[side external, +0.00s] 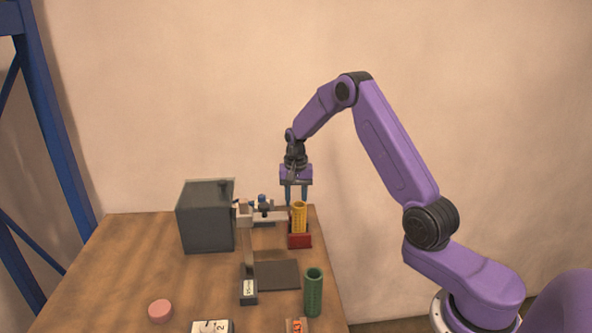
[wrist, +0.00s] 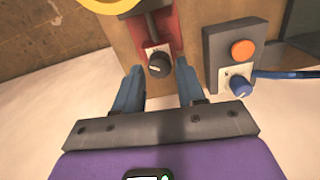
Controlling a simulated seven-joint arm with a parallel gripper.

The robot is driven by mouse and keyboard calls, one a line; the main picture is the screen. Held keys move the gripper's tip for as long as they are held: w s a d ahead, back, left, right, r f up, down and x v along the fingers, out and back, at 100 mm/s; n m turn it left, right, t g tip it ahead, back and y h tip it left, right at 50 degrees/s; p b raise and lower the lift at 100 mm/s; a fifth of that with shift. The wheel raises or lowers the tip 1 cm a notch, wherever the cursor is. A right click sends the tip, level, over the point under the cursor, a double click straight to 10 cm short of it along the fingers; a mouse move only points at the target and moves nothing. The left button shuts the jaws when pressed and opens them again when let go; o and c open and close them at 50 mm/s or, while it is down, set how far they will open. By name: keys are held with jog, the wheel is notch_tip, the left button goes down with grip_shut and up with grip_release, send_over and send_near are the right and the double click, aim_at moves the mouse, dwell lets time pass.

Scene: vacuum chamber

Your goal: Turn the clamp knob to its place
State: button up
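In the wrist view a black knob (wrist: 158,66) with a white pointer mark sits on a red block (wrist: 150,22). A blue knob (wrist: 239,86) is on a dark box (wrist: 214,62) to its right, below an orange button. I cannot tell for certain which one is the clamp knob. My gripper (wrist: 159,80) is open, its two blue fingers apart on either side of the black knob in this picture. Contact with the knob is not visible. In the side external view my gripper (side external: 296,197) points down just behind a yellow cylinder (side external: 299,216); the knobs are too small to make out there.
The yellow cylinder stands in a red holder (side external: 299,241) near the table's right edge. A grey box (side external: 206,217) and a bracket (side external: 262,216) are to its left. A dark plate (side external: 278,275), green cylinder (side external: 313,292) and pink disc (side external: 160,311) are nearer. The table's left side is mostly clear.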

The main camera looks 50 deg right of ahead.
notch_tip(320, 180, up, 16)
dwell(0.4)
jog(key=shift+f, duration=0.15)
jog(key=s+a+n, duration=0.6)
jog(key=s+a, duration=0.1)
jog(key=a, duration=0.3)
jog(key=s+a+n, duration=0.5)
jog(key=s+a, duration=0.2)
jog(key=a, duration=0.3)
jog(key=s+f+n, duration=0.3)
jog(key=s+n, duration=0.8)
jog(key=s, duration=1.3)
jog(key=shift+a, duration=0.4)
